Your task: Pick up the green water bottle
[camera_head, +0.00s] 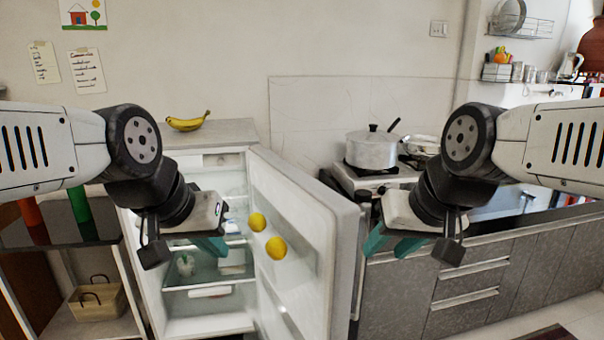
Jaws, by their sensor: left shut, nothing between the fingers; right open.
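A green bottle (79,205) stands on the dark top of a shelf unit at the far left; my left arm hides its upper part. My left gripper (213,246) is shut and empty, in front of the open fridge and well to the right of the bottle. My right gripper (392,246) is open and empty, between the fridge door and the grey cabinets, far from the bottle.
A red-orange bottle (31,215) stands left of the green one on the shelf unit (98,230). The fridge door (315,240) stands open, with two yellow round things (276,248) by its inner side. A pot (372,149) sits on the stove.

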